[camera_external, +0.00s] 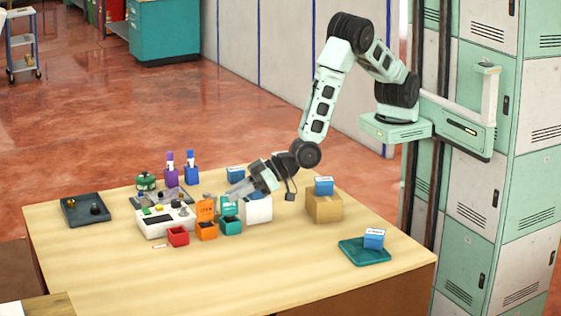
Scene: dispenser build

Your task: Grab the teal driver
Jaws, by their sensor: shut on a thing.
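My gripper (235,190) is low over the table, tilted down to the left, right above the teal bin (231,226). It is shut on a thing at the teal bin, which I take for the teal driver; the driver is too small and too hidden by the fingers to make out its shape. A teal upright panel (229,208) with pale markings stands at the back of that bin, just under the fingertips. I cannot tell whether the held thing is still inside the bin.
An orange bin (207,231) and a red bin (178,237) stand to the left, before a white device (160,224). A white box (259,211) is close right. Further right are a cardboard box (324,208) and a teal tray (364,253). The table front is clear.

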